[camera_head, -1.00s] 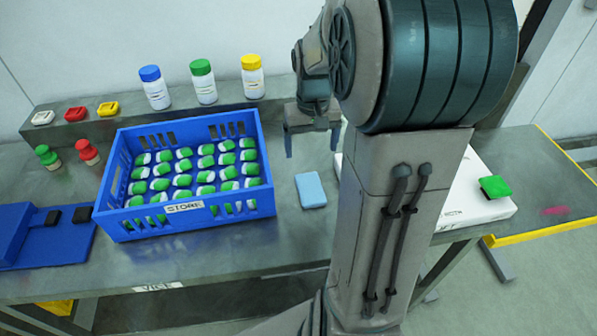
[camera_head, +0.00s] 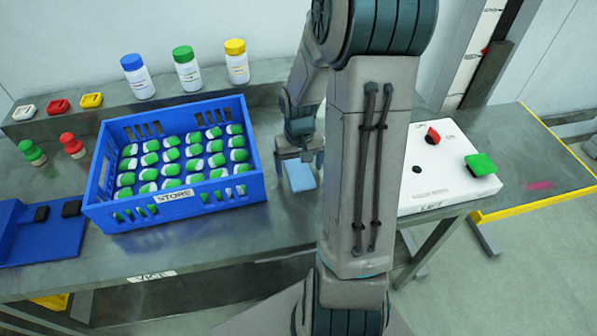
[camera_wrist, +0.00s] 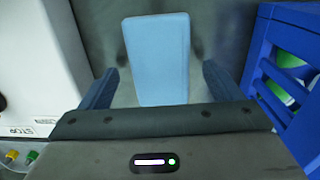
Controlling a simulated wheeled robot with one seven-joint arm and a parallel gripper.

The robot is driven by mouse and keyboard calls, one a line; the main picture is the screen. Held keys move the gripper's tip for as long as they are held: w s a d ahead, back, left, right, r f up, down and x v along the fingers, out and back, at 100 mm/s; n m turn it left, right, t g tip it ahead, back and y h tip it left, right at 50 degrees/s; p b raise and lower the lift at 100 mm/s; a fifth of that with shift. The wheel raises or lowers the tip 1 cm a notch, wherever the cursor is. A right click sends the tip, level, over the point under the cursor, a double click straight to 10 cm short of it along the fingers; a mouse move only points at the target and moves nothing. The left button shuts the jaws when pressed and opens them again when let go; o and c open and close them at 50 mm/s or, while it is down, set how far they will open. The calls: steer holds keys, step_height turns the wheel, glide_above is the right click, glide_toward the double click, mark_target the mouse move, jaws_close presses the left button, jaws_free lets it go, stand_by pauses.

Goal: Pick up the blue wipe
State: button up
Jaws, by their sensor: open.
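The blue wipe (camera_head: 299,175) is a light blue flat block lying on the grey metal bench, just right of the blue crate. It fills the upper middle of the wrist view (camera_wrist: 157,58). My gripper (camera_head: 300,158) is open and points down at the wipe from above. In the wrist view its two fingers (camera_wrist: 160,80) stand apart, one toward each long side of the wipe, with nothing between them held. The wipe's near end is close to the gripper body. I cannot tell how high the fingertips are above the bench.
The blue crate (camera_head: 178,206) labelled STORE, full of green-and-white items, stands close left of the wipe. A white panel (camera_head: 440,190) with a red knob (camera_head: 433,136) and green button (camera_head: 481,164) lies to the right. Bottles (camera_head: 187,70) stand on the shelf behind.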

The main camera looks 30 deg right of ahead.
mark_target(299, 171)
steer(key=shift+f, duration=0.5)
steer(key=c, duration=1)
steer(key=shift+r, duration=0.15)
steer(key=shift+c, duration=0.2)
steer(key=shift+r, duration=0.6)
step_height(299, 171, up, 3)
steer(key=shift+f, duration=0.2)
steer(key=s+d+r, duration=0.1)
steer(key=d+r, duration=0.1)
steer(key=d, duration=0.1)
steer(key=s+d+r, duration=0.1)
steer(key=d+r, duration=0.1)
steer(key=d, duration=0.2)
steer(key=s+d+r+b, duration=0.1)
steer(key=d+r, duration=0.2)
steer(key=d, duration=0.1)
steer(key=shift+s+d, duration=0.1)
steer(key=shift+s, duration=0.1)
steer(key=shift+o, duration=0.3)
